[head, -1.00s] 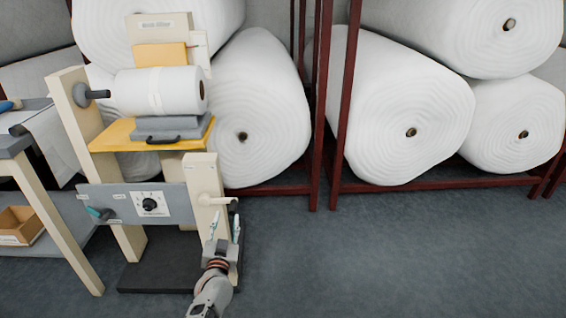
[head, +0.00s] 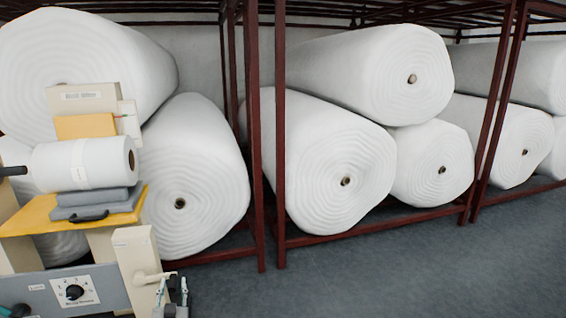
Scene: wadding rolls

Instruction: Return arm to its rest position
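My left gripper (head: 173,291) shows at the bottom left of the head view, its fingers pointing up. The two fingers stand apart with nothing seen between them, so it is open. It is just in front of the machine's cream post (head: 134,262), close below the cream lever handle (head: 154,277); whether it touches the post cannot be told. Most of the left arm is cut off by the bottom edge. My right gripper is out of view.
The machine holds a small white roll (head: 85,163) above a yellow shelf (head: 30,221); its grey panel has a dial (head: 75,292). Large white wadding rolls (head: 335,170) lie on dark red racks (head: 281,135) behind. The grey floor (head: 400,270) at the right is clear.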

